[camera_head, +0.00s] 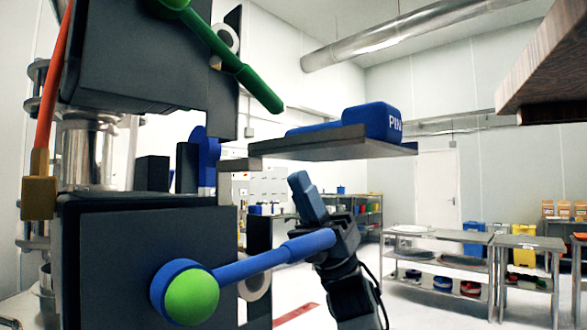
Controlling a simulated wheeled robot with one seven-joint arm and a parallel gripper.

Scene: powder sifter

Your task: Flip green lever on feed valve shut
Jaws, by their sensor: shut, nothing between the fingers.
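The green lever (222,48) is at the top left, on the upper dark valve block (135,58). It slants down to the right from a round green hub at the top edge, which is partly cut off. My gripper (299,182) is shut and empty, its blue-grey fingertips pointing up and slightly left. It is well below the green lever's free end and apart from it. A blue lever (262,261) with a green-capped hub (191,296) is on the lower dark block (130,245); its tip overlaps my wrist in the picture, and I cannot tell whether they touch.
A grey shelf (340,146) with a blue block marked "PIN" juts out above my gripper. An orange-red bar (55,80) with a brass end is at the far left. A wooden-edged overhang (545,70) is at the upper right. Metal tables (438,240) stand far behind.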

